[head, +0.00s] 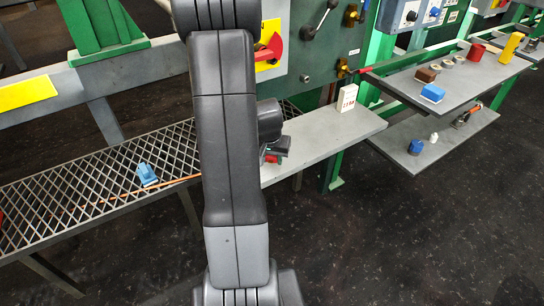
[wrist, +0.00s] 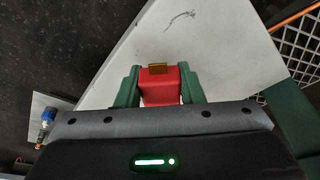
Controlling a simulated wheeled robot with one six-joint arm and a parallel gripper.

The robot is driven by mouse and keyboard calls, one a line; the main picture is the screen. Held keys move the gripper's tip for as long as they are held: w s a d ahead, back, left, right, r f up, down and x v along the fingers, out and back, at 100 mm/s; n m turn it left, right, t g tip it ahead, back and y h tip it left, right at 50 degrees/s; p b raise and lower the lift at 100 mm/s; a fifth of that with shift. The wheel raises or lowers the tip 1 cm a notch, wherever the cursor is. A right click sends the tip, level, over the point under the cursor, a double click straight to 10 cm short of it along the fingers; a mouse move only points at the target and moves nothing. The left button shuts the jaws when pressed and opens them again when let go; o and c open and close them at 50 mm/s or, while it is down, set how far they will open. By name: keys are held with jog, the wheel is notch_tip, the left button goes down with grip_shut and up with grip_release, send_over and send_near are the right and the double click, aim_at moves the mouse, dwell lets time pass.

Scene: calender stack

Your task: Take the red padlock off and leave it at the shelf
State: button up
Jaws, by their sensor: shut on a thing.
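The red padlock (wrist: 160,85) sits between the two green fingers of my gripper (wrist: 160,88), which is shut on it. A brownish-gold piece shows at its far edge in the wrist view. In the head view my gripper (head: 275,152) is low over the left part of the plain grey shelf (head: 325,132), partly behind my arm, and only a bit of the padlock's red shows. The shelf also fills the middle of the wrist view (wrist: 215,45). I cannot tell whether the padlock touches the shelf.
A white block with red marks (head: 347,98) stands on the shelf to the right. A mesh walkway (head: 85,185) with a blue object (head: 147,174) lies left. The green panel (head: 320,50) with a red-and-yellow switch (head: 270,46) is behind. Grey shelves with small items stand right.

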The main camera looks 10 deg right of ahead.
jog(key=o, duration=1.2)
jog(key=shift+r, duration=0.1)
jog(key=p+v, duration=0.2)
jog(key=v, duration=1.1)
jog(key=shift+r, duration=0.35)
jog(key=shift+f, duration=0.15)
